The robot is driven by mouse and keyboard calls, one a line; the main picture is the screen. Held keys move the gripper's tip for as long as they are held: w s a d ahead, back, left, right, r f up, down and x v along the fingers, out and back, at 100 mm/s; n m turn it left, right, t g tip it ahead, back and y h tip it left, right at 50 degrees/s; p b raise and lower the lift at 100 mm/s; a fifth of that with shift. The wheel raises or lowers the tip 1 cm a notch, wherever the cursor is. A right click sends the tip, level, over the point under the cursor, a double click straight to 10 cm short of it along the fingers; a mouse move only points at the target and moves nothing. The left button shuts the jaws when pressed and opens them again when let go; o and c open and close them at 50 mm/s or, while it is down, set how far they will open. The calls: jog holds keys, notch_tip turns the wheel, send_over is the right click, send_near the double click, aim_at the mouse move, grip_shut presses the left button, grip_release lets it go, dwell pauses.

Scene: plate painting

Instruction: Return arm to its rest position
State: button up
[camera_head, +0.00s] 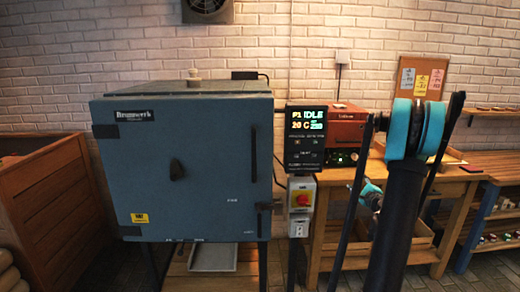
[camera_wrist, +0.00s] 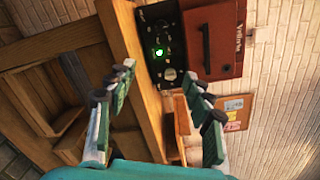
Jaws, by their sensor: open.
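My arm rises at the right of the head view, with a dark link and a teal joint at its top. My gripper (camera_wrist: 160,73) shows in the wrist view with its two green-padded fingers spread apart and nothing between them. In the head view a small teal part of the wrist or gripper shows low, partly hidden beside the dark link. In the wrist view the fingers point toward the wooden table (camera_wrist: 128,38) and a red box (camera_wrist: 212,42) with a dark control panel and a lit green light. The picture there is tilted.
A blue-grey kiln (camera_head: 185,165) with its door shut stands at the left. Its controller (camera_head: 305,137) reads idle and 20 C. The red box (camera_head: 345,128) stands on the wooden table (camera_head: 345,178). A wooden crate (camera_head: 55,200) is far left and a shelf (camera_head: 495,205) far right.

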jog(key=s+a+f+n+g+y, duration=0.15)
jog(key=s+a+n+g, duration=0.4)
jog(key=a, duration=0.55)
jog(key=s+a+f+n+g+y, duration=0.1)
jog(key=s+a+n+g+y, duration=0.1)
jog(key=s+a+n, duration=0.8)
jog(key=s+a+f+n+g+h, duration=0.1)
jog(key=s+f+n+g+h, duration=0.1)
jog(key=s, duration=1)
jog(key=s+a+f+n+g+h, duration=0.1)
jog(key=s+f+n+g+h, duration=0.2)
jog(key=s+f, duration=0.3)
jog(key=s+n+g, duration=0.1)
jog(key=s, duration=0.4)
jog(key=shift+s, duration=0.35)
jog(key=shift+n, duration=0.25)
